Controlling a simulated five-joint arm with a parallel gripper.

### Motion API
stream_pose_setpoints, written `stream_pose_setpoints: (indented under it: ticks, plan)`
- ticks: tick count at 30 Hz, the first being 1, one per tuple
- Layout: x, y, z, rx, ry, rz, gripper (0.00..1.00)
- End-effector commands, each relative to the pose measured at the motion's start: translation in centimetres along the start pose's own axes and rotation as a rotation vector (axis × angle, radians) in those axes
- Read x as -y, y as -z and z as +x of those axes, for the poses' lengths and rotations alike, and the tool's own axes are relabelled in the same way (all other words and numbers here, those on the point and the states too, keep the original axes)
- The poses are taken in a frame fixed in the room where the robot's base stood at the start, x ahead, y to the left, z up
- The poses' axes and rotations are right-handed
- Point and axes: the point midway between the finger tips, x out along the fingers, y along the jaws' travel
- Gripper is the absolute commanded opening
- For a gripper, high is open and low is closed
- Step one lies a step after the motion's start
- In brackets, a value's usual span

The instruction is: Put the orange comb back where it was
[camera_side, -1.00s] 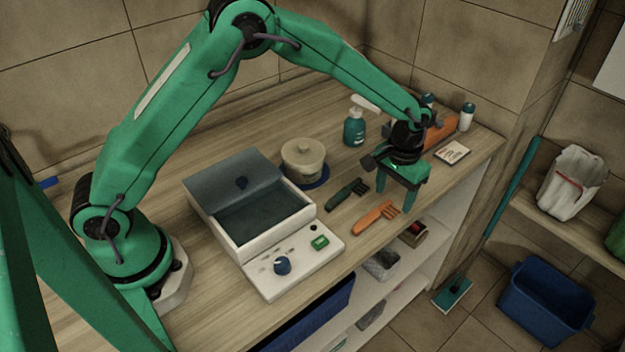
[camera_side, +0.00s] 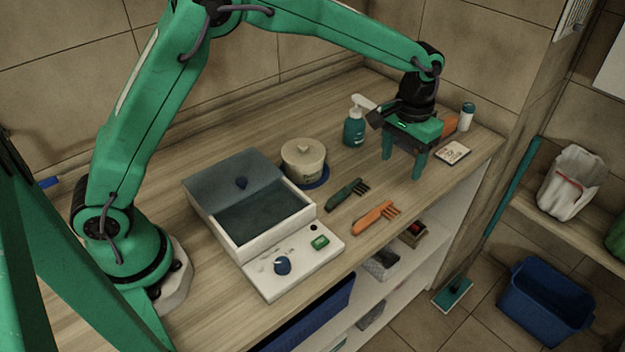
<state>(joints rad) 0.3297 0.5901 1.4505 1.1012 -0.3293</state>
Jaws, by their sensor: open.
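The orange comb (camera_side: 375,218) lies flat on the wooden counter near its front edge, its toothed end pointing up and right. My gripper (camera_side: 401,170) is open and empty, with its fingers pointing down. It is behind the orange comb in the picture, above the counter and apart from the comb. A dark green comb-like tool (camera_side: 346,193) lies beside the orange comb, to its upper left.
A white box with a raised lid and a control panel (camera_side: 300,262) stands left of the combs. A lidded beige pot (camera_side: 303,163), a teal pump bottle (camera_side: 354,130), a white-capped bottle (camera_side: 467,116) and a card (camera_side: 453,152) stand or lie around.

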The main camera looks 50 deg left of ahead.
Motion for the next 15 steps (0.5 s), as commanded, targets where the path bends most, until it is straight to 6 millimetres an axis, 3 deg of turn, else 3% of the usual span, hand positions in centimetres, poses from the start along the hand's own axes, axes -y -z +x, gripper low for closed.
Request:
stream_pose_setpoints:
  ticks: [15]
  plan:
    - [0.44,-0.29,-0.68,-0.009,-0.003,-0.001,0.61]
